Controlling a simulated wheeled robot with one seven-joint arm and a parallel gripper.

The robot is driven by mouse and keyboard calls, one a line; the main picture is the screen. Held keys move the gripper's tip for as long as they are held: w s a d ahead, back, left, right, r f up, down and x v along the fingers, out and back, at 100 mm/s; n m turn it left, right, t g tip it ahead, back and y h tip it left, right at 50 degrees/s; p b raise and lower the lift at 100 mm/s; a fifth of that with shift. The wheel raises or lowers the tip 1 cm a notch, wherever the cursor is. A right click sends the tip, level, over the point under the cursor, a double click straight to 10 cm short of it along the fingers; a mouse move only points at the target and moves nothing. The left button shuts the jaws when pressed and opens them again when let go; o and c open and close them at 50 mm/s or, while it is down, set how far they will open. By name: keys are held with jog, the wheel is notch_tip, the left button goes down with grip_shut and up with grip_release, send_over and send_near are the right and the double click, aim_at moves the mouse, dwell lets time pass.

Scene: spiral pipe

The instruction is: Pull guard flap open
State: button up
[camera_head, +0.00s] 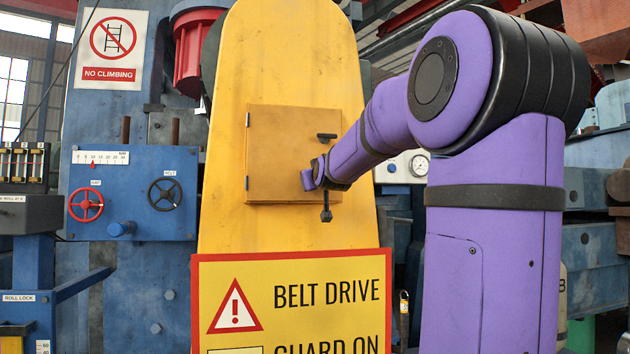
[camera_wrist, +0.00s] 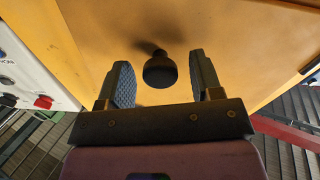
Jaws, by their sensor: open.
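The guard flap (camera_head: 285,150) is a square yellow-orange door on the tall yellow belt guard, with hinges along its left edge. It looks closed, flush with the guard. In the wrist view, a dark round knob (camera_wrist: 160,73) stands out from a yellow-orange surface (camera_wrist: 230,35). My gripper (camera_wrist: 160,62) is open, with one finger on each side of the knob and visible gaps to both. In the head view my arm reaches to the flap's right side and my wrist hides part of it. Dark fittings show above and below my wrist there; I cannot tell whether either is the knob.
A belt drive warning sign (camera_head: 291,300) stands in front of the guard, below the flap. A blue panel with handwheels (camera_head: 130,193) is to the left. A white gauge panel (camera_head: 402,167) is close on the right, behind my arm.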

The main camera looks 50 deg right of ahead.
jog(key=shift+w+d, duration=0.3)
jog(key=shift+w, duration=0.15)
grip_shut()
